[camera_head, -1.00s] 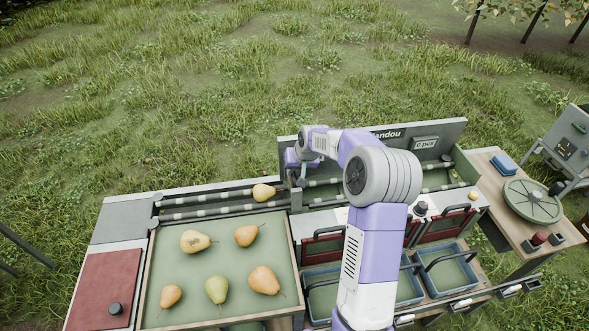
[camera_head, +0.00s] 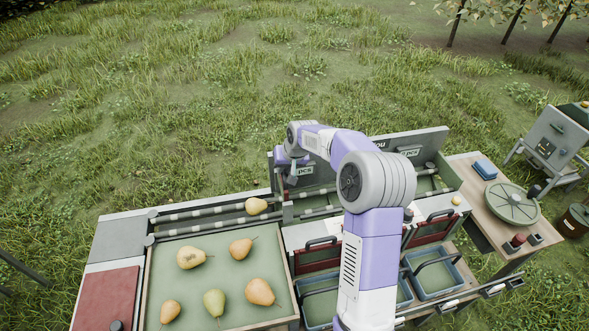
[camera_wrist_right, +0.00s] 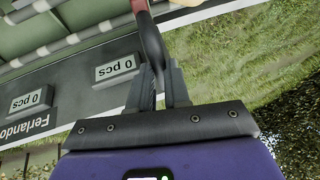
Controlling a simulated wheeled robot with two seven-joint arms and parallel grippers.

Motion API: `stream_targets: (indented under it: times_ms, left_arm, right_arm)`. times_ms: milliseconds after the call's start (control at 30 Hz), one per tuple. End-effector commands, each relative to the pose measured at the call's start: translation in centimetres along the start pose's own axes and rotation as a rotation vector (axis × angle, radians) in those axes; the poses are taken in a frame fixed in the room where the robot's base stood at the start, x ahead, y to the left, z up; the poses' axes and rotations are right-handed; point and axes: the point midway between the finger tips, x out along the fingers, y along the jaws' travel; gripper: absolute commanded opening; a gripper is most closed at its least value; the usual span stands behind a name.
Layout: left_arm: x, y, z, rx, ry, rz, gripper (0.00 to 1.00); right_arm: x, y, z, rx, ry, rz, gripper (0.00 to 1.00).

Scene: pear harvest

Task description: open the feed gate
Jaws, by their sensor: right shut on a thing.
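My right gripper (camera_head: 290,170) is over the left end of the sorting channel, by the inner end of the rollers. In the right wrist view the gripper (camera_wrist_right: 160,80) is shut on a dark curved handle (camera_wrist_right: 151,42) with a red part at its upper end, which I take to be the feed gate's handle. The gate itself is mostly hidden by my arm, so I cannot tell how far open it is. A yellow pear (camera_head: 256,206) rests on the roller feed (camera_head: 200,212), just left of the gate area. My left gripper is out of view.
Several pears lie in the green tray (camera_head: 224,272) at front left. The sorter's back panel (camera_head: 428,146) stands behind my right arm. Blue bins (camera_head: 437,280) sit below at the front. A side table (camera_head: 480,215) with a round green lid (camera_head: 510,204) is at right.

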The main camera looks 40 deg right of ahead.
Motion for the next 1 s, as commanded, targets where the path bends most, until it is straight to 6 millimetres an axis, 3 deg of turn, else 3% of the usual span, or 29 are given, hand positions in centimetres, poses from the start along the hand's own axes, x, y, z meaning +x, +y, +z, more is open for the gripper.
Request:
stream_targets:
  times_ms: [267, 300, 433, 767, 1000]
  left_arm:
    - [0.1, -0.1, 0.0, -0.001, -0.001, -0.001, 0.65]
    - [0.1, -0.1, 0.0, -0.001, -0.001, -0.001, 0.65]
    - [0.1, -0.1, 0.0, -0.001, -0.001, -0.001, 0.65]
    - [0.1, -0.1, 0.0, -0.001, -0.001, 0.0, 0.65]
    - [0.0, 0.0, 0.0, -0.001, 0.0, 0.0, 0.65]
  right_arm:
    - [0.1, -0.1, 0.0, -0.002, 0.0, 0.001, 0.0]
    - [0.1, 0.0, 0.0, -0.001, 0.0, 0.001, 0.21]
    - [0.1, 0.1, 0.0, 0.0, 0.0, 0.002, 0.41]
    - [-0.2, 0.1, 0.0, 0.0, 0.0, 0.002, 0.42]
    - [-3.8, 0.0, -0.1, 0.0, 0.004, 0.001, 0.42]
